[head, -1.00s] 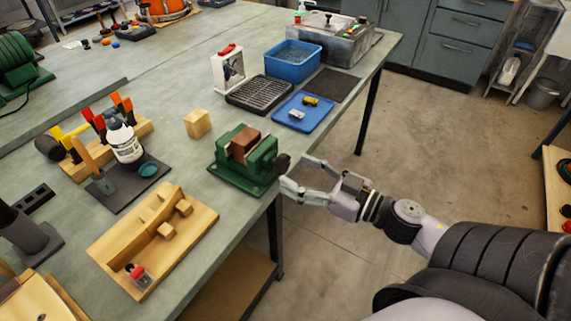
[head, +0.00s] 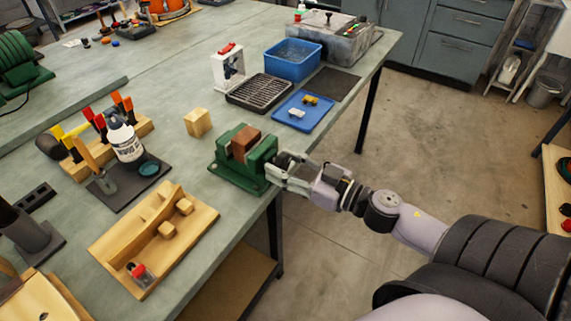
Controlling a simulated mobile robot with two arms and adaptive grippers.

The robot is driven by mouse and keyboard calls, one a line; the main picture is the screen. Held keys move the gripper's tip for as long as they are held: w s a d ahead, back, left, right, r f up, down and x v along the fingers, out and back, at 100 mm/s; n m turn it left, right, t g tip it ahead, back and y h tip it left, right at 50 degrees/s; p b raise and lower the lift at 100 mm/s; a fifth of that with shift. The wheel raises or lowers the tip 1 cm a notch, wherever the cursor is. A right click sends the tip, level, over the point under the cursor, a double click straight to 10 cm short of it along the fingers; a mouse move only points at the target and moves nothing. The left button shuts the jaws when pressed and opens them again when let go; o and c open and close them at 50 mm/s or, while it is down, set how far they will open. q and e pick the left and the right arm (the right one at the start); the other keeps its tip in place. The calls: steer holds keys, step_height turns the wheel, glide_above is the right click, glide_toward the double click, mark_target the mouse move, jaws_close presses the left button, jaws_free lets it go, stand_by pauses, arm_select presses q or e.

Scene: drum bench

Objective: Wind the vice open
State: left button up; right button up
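The green vice (head: 232,171) sits at the front edge of the bench, with a brown block (head: 245,144) between its jaws. Its dark round handle (head: 284,160) is on the right side, over the bench edge. My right gripper (head: 278,170) is at this handle, with its fingers to either side of it and partly hiding it. The fingers look apart; I cannot tell whether they press on the handle. My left gripper is not in the head view.
A wooden tray (head: 118,243) with small blocks lies left of the vice. A loose wooden block (head: 198,122) stands behind it. A blue tray (head: 310,118), a black grate (head: 252,101) and a blue bin (head: 292,73) are farther back. Open floor lies right of the bench.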

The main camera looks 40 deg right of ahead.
steer(key=c, duration=0.7)
